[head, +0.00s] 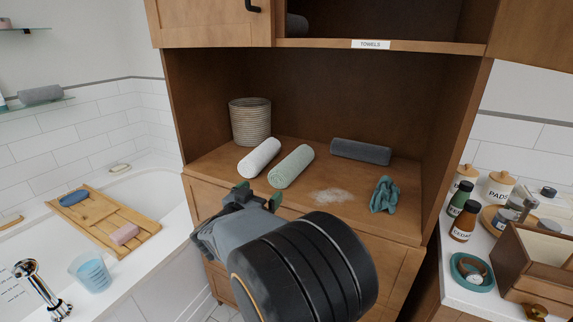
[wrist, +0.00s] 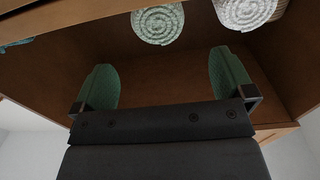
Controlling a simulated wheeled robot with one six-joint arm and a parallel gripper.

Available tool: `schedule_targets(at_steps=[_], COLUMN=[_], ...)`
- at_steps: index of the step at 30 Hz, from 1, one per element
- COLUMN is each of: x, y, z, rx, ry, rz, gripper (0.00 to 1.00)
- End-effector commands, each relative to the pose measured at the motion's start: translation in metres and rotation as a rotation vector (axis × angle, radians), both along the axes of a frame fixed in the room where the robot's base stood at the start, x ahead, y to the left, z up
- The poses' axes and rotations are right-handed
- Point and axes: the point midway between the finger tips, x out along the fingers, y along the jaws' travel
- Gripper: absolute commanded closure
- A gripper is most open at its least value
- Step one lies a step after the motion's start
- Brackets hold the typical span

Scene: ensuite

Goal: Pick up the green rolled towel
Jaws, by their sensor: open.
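The green rolled towel (head: 291,167) lies on the cabinet's open shelf, its near end facing me. In the wrist view its spiral end (wrist: 158,23) shows at the top, beyond and between the fingers. A white rolled towel (head: 259,157) lies close beside it on the left; in the wrist view it shows at the upper right (wrist: 245,10). My gripper (head: 258,195) is open and empty, just in front of the shelf's front edge, near the two towels' near ends. Both green-padded fingers show in the wrist view (wrist: 164,68). Nothing is between them.
A ribbed basket (head: 250,122) stands behind the white towel. A dark grey rolled towel (head: 361,151) lies back right. White powder (head: 333,195) and a crumpled teal cloth (head: 385,195) are on the shelf to the right. An upper shelf labelled TOWELS (head: 420,47) overhangs it.

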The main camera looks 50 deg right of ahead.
Motion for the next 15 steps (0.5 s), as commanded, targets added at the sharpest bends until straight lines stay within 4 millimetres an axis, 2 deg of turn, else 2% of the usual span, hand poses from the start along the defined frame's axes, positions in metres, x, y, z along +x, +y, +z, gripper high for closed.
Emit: schedule_targets(at_steps=[1,6,15], x=[0.001,0.008,0.014], y=[-0.011,-0.038,-0.057], z=[-0.002,-0.001,0.000], rx=[-0.001,-0.001,0.000], ry=[-0.001,0.000,0.000], rz=[-0.006,-0.004,0.002], gripper=[0.00,0.00,0.00])
